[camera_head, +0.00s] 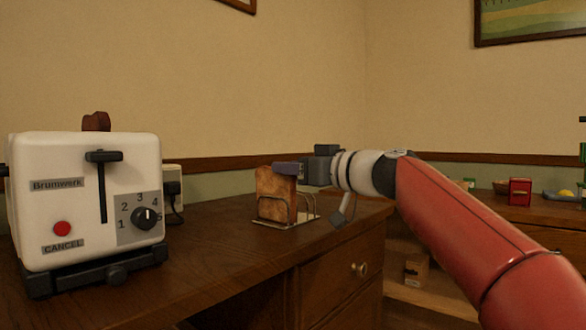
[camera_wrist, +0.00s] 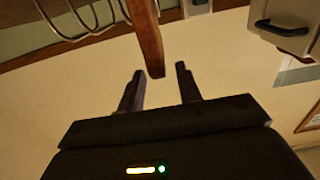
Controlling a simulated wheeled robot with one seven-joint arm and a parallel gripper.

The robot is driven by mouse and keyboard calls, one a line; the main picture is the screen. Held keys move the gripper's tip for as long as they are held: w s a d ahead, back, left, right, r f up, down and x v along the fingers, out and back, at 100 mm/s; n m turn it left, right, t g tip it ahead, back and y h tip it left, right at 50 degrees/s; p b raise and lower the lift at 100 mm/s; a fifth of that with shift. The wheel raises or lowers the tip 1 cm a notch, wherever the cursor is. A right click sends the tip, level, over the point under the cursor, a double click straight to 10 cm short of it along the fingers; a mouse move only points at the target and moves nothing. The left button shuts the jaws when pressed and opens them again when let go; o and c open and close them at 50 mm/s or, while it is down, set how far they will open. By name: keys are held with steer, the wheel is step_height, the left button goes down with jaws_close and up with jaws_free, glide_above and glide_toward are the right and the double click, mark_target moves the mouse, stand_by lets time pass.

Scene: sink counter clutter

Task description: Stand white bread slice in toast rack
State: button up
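A browned bread slice (camera_head: 275,198) stands upright in the wire toast rack (camera_head: 303,219) on the wooden counter. In the wrist view the slice (camera_wrist: 148,38) shows edge-on, with the rack's wires (camera_wrist: 75,22) beside it at the upper left. My gripper (camera_head: 287,168) is at the slice's top edge. In the wrist view my gripper (camera_wrist: 160,72) is open, its fingers on either side of the slice's end with a visible gap to each. A dark brown slice (camera_head: 96,121) sticks out of the top of the white toaster (camera_head: 75,190). I cannot tell which slice is the white bread.
The toaster stands left of the rack, with a socket and cord (camera_head: 174,190) behind it. Bare counter (camera_head: 215,240) lies between toaster and rack. A further counter at right holds a red box (camera_head: 519,192) and a bowl (camera_head: 562,195). The wall is close behind.

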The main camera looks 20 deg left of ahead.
steer(key=shift+r, duration=0.1)
steer(key=b+v, duration=0.4)
steer(key=v, duration=0.8)
steer(key=s+d+f+m+h, duration=0.4)
steer(key=s+d+f+h, duration=0.3)
steer(key=f, duration=0.8)
steer(key=s+d+f+m+g+h, duration=0.1)
steer(key=s+d+f+m+h, duration=0.35)
steer(key=s+d+f, duration=0.7)
steer(key=s+d+f+m+h, duration=0.5)
steer(key=f, duration=1.2)
step_height(320, 180, up, 9)
steer(key=p, duration=0.9)
steer(key=shift+a, duration=0.2)
steer(key=shift+a+f, duration=0.1)
